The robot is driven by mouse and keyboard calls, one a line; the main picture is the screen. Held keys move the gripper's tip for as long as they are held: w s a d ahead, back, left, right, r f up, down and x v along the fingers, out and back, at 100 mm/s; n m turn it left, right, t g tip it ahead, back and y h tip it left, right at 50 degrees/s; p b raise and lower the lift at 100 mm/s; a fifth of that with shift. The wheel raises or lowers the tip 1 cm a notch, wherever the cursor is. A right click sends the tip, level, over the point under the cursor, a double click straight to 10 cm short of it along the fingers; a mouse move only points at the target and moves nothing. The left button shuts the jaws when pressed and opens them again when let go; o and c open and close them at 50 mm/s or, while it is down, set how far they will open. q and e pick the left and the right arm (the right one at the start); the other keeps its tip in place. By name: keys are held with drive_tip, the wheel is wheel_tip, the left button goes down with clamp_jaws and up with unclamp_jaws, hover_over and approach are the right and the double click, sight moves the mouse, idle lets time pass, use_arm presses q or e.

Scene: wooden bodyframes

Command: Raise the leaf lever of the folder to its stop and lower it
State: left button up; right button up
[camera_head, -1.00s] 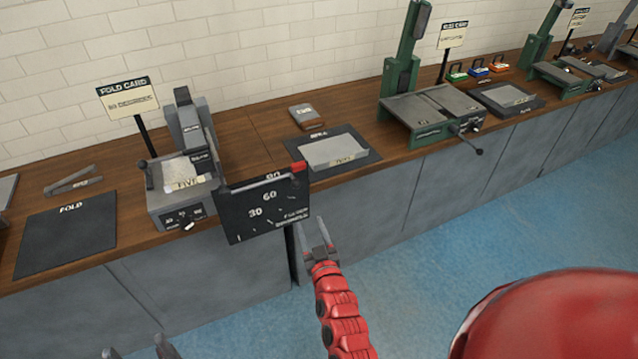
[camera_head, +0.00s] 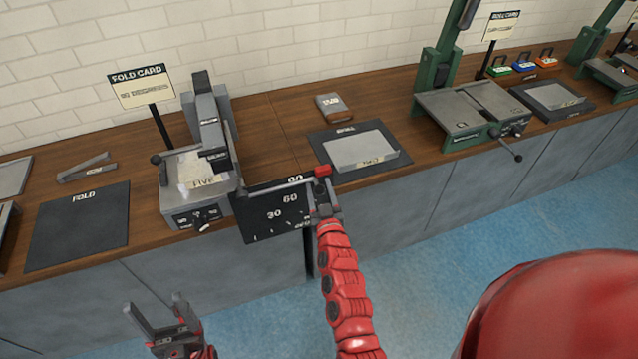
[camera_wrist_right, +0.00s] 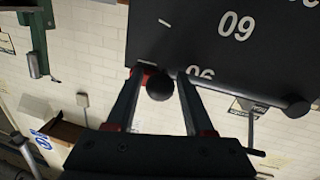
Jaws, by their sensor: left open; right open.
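The grey folder (camera_head: 196,212) stands on the bench with a plate marked FIVE on its bed. Its leaf lever (camera_head: 275,188) runs right from the folder to a red end (camera_head: 322,170), close to the 90 mark of the black angle plate (camera_head: 262,215). My right gripper (camera_head: 324,190) is right at the red end, from below. In the right wrist view, its open fingers (camera_wrist_right: 156,72) stand either side of a black ball (camera_wrist_right: 159,87), with red behind it; contact cannot be told. My left gripper (camera_head: 155,306) is open and empty, low in front of the bench.
A FOLD card (camera_head: 142,88) stands behind the folder. A dark FOLD mat (camera_head: 80,228) lies left, a mat with a grey plate (camera_head: 360,151) right. A green machine (camera_head: 462,112) stands further right. The floor before the bench is clear.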

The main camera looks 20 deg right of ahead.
drive_tip(key=shift+s, duration=0.1)
drive_tip(key=shift+c, duration=0.5)
clamp_jaws()
idle(0.8)
